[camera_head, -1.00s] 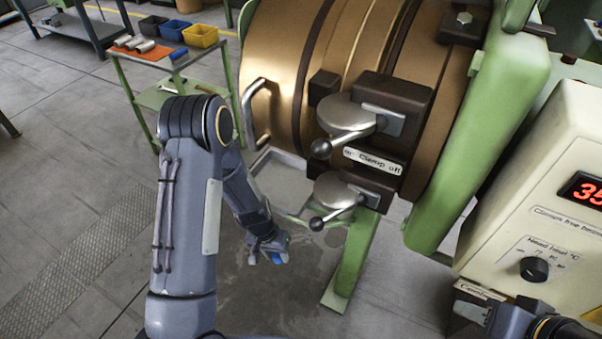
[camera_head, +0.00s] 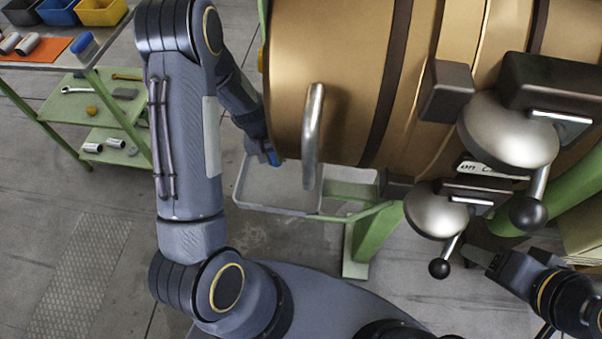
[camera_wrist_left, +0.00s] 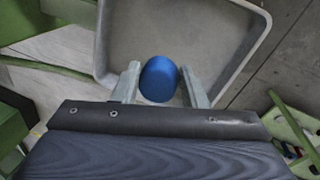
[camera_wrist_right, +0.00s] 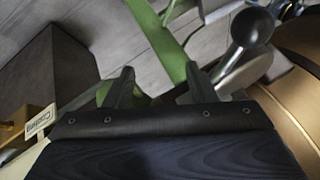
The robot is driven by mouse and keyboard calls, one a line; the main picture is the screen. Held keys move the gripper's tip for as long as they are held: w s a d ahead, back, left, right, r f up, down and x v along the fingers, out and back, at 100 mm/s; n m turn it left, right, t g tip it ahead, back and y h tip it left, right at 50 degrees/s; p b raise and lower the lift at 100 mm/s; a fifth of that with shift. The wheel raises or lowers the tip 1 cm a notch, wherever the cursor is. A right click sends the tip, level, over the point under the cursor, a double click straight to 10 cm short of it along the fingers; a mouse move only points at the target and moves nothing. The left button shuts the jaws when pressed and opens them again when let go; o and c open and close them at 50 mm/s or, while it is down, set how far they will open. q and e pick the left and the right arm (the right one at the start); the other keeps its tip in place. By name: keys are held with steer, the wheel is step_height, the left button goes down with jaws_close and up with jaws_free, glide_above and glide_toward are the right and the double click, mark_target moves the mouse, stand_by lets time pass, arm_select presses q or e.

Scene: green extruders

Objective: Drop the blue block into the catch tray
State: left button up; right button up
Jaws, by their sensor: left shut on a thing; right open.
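The blue block (camera_wrist_left: 159,80) is held between the fingers of my left gripper (camera_wrist_left: 158,84), which is shut on it. In the left wrist view the grey catch tray (camera_wrist_left: 215,42) lies below and beyond the block. In the head view a bit of the blue block (camera_head: 273,158) shows at my left gripper (camera_head: 268,156), over the back part of the catch tray (camera_head: 285,208). The tray hangs under the left end of the bronze barrel. My right gripper (camera_wrist_right: 155,88) is open and empty, near the lower clamp handle.
The bronze barrel (camera_head: 335,60) with its curved metal handle (camera_head: 312,135) stands close right of my left gripper. Clamp levers with black ball knobs (camera_head: 528,214) are at the right. A green cart (camera_head: 105,110) with tools and bins stands at the left.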

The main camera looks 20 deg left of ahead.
arm_select(q)
steer(key=shift+w+a, duration=0.15)
steer(key=shift+w, duration=0.3)
steer(key=shift+f, duration=0.15)
steer(key=shift+s+f+b, duration=0.1)
steer(key=shift+f+b, duration=0.2)
steer(key=shift+b, duration=0.15)
step_height(320, 180, down, 5)
steer(key=b, duration=0.3)
steer(key=shift+r, duration=0.1)
arm_select(e)
steer(key=f, duration=0.4)
steer(key=shift+w+d+f, duration=0.1)
steer(key=shift+w+f, duration=0.15)
steer(key=shift+f, duration=0.1)
arm_select(q)
steer(key=o, duration=1)
steer(key=shift+o, duration=0.2)
steer(key=shift+r, duration=0.1)
